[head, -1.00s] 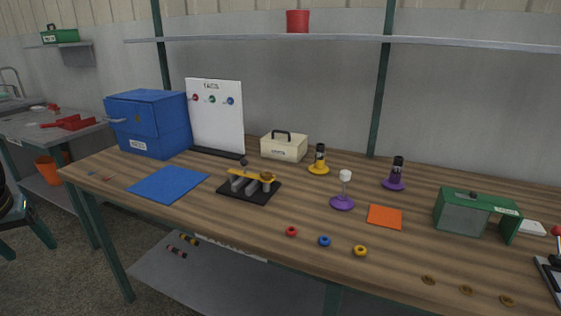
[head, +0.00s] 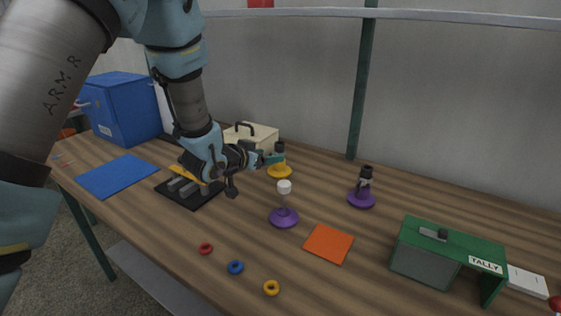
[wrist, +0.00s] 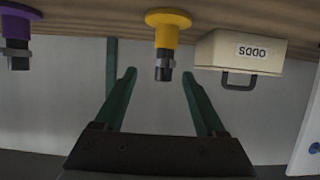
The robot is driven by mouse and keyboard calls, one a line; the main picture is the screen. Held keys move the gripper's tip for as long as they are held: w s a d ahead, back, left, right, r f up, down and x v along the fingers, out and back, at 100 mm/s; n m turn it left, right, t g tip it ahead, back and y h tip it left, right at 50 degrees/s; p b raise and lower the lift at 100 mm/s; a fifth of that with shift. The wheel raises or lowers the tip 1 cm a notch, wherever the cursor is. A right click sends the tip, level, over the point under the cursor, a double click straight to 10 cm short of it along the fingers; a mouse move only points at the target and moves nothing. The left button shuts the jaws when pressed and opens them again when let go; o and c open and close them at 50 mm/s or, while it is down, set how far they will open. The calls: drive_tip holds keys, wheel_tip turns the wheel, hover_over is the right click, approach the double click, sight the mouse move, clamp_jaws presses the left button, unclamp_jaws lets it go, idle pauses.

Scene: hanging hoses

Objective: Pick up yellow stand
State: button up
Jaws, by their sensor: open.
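The yellow stand (head: 279,173) is upright on the wooden table, with a round yellow base and a dark top. In the wrist view, which is upside down, the yellow stand (wrist: 166,35) hangs from the top edge. My gripper (head: 273,158) reaches in from the left at the height of the stand's dark top and partly covers it. In the wrist view my gripper (wrist: 160,75) has its two green fingers apart, nothing held, with the dark top lined up in the gap between the tips. I cannot tell whether the tips are around it or short of it.
A cream box (head: 255,134) with a black handle stands close behind my gripper. A purple stand with a dark top (head: 362,197) is to the right, and a purple stand with a white top (head: 284,215) is in front. A green tally box (head: 450,250) is farther right.

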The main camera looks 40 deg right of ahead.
sight(272, 154)
drive_tip(key=shift+w+p+x, duration=0.2)
drive_tip(key=shift+p+x, duration=0.45)
drive_tip(key=shift+x, duration=0.85)
drive_tip(key=shift+w+p+x, duration=0.15)
drive_tip(key=shift+p+x, duration=0.45)
drive_tip(key=shift+x, duration=0.95)
drive_tip(key=shift+a+f, duration=0.1)
drive_tip(key=shift+a, duration=0.05)
drive_tip(key=shift+c, duration=0.3)
clamp_jaws()
